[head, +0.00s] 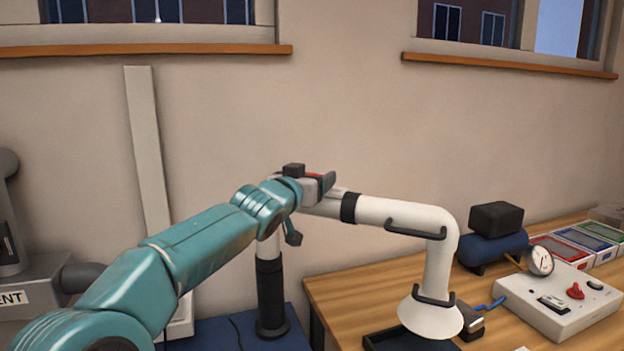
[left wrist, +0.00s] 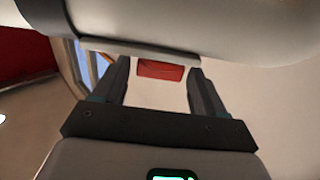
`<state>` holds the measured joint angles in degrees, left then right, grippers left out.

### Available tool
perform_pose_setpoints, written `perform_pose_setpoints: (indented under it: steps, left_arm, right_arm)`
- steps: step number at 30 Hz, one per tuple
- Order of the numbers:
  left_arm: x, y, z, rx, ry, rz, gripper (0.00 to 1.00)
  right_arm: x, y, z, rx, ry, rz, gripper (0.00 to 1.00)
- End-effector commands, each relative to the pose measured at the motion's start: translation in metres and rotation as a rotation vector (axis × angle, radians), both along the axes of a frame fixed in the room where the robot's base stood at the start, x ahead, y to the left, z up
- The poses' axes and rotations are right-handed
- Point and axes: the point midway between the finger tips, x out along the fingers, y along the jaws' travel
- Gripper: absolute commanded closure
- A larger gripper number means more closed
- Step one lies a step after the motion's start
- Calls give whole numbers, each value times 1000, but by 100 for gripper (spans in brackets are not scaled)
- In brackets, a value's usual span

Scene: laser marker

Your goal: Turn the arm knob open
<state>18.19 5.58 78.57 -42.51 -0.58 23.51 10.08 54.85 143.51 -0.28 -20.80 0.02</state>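The extraction arm (head: 385,212) is a white tube with black handles, ending in a wide hood (head: 430,318) over the bench. The arm knob is a red block, seen in the left wrist view (left wrist: 160,70) under the white tube. A sliver of red also shows at my gripper in the head view (head: 314,174). My left gripper (head: 326,184) is at the tube's left end. In the left wrist view its two fingers (left wrist: 162,76) are apart, with the knob between their tips and small gaps on both sides. My right gripper is out of view.
A black post (head: 271,295) stands under the tube's left end. The wooden bench (head: 345,291) holds a grey control box (head: 560,300) with a gauge and red knob, a blue compressor (head: 492,250) and several coloured trays (head: 585,240).

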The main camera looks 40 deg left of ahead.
Motion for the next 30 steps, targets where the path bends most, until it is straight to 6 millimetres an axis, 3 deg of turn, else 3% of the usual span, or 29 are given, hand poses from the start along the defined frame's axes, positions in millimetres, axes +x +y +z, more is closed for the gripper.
perform_pose_setpoints:
  steps: [9,13,22,30]
  left_arm:
    - [-1,-1,0,0,-1,-1,21]
    - [-12,-4,-1,1,-4,-1,21]
    - [-83,-28,-2,2,-5,-1,21]
    - [-138,-47,0,1,-3,0,21]
  right_arm:
    - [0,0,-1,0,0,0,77]
    - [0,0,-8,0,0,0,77]
    - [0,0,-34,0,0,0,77]
    - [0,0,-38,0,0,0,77]
